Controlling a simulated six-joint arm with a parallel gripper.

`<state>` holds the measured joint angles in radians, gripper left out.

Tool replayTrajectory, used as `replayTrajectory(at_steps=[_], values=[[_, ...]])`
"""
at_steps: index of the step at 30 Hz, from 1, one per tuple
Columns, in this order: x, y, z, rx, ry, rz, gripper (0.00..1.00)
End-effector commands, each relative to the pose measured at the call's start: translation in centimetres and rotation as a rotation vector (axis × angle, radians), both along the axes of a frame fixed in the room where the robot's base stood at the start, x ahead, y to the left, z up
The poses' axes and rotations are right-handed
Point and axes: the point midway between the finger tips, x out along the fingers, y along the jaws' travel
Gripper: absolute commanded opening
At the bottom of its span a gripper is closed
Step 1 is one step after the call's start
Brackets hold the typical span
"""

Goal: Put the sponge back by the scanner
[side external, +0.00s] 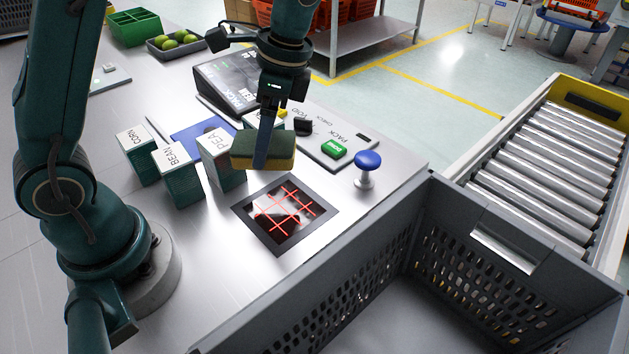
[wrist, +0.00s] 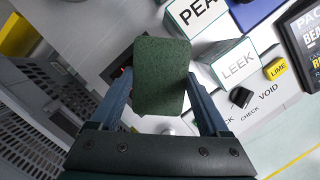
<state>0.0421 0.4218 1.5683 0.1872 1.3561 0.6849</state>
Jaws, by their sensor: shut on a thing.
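The sponge (side external: 249,150), yellow with a dark green scouring side, is held in my gripper (side external: 263,158), whose jaws are shut on it. In the wrist view the sponge (wrist: 161,76) sits between the two fingers of my gripper (wrist: 160,95), green face toward the camera. The scanner (side external: 285,212) is a dark-framed window with red crossing lines, set into the metal counter. The sponge is in the air, up and to the left of the scanner in the side view. The wrist view shows only a bit of red behind the sponge; it hides most of the scanner.
Cartons marked corn (side external: 138,153), bean (side external: 177,172) and pea (side external: 220,160) stand left of the sponge; a leek carton (wrist: 232,64) shows in the wrist view. A blue-topped knob (side external: 368,160), button panel (side external: 330,147) and screen (side external: 236,88) lie behind. A grey crate (side external: 345,285) borders the counter.

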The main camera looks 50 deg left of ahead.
Motion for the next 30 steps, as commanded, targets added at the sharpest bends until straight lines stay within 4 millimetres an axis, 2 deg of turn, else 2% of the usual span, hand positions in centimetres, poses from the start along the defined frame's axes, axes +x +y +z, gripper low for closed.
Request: replayTrajectory(at_steps=[9,18,30], values=[[0.0,0.0,4.6,-0.001,-0.005,0.000,0.35],[0.0,0.0,7.4,-0.001,-0.004,0.000,0.35],[-4.5,0.9,8.0,0.000,-0.001,0.002,0.35]])
